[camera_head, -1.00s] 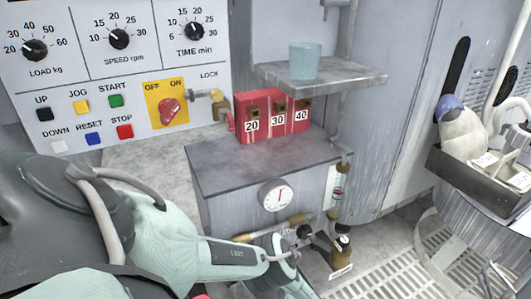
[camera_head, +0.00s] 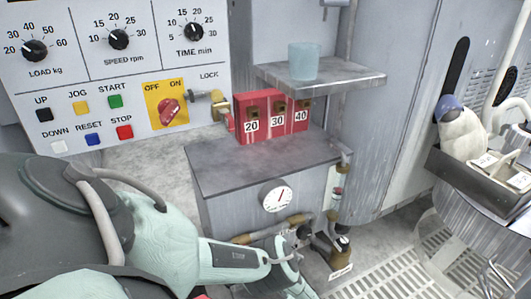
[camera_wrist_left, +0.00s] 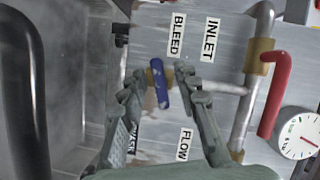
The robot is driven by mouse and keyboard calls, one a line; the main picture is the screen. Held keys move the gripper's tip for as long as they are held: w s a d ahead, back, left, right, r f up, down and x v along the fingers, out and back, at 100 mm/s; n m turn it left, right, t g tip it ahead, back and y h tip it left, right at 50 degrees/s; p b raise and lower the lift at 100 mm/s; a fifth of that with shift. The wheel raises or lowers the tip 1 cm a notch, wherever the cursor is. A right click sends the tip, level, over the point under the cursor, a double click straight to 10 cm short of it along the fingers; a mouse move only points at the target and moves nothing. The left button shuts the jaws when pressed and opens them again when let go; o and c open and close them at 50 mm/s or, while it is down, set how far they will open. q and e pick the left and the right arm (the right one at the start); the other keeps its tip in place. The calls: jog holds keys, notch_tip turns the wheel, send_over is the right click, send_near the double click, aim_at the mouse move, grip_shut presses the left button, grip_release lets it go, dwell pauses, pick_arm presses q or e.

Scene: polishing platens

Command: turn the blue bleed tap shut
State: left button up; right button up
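The blue bleed tap (camera_wrist_left: 161,88) shows in the left wrist view as a short blue lever on a brass fitting, below the BLEED label (camera_wrist_left: 178,35). The lever runs roughly up and down in that picture, slightly tilted. My left gripper (camera_wrist_left: 160,72) is open, with one finger on each side of the lever. I cannot tell whether either finger touches it. In the head view, my left arm reaches from the left to the pipework under the gauge, and the tap cannot be made out there. My right gripper is not in view.
A red handle (camera_wrist_left: 275,95) and a dial gauge (camera_wrist_left: 303,135) are close to the right of my gripper. A dark curved hose (camera_wrist_left: 35,90) is at the left. In the head view, the cabinet top (camera_head: 220,175) carries red numbered blocks (camera_head: 250,128), below a shelf (camera_head: 350,80) with a cup (camera_head: 303,62).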

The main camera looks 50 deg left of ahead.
pick_arm(q)
jog(key=w+d+r, duration=0.1)
jog(key=d, duration=1)
jog(key=shift+d+r, duration=0.15)
jog(key=shift+r, duration=0.1)
jog(key=shift+o, duration=0.6)
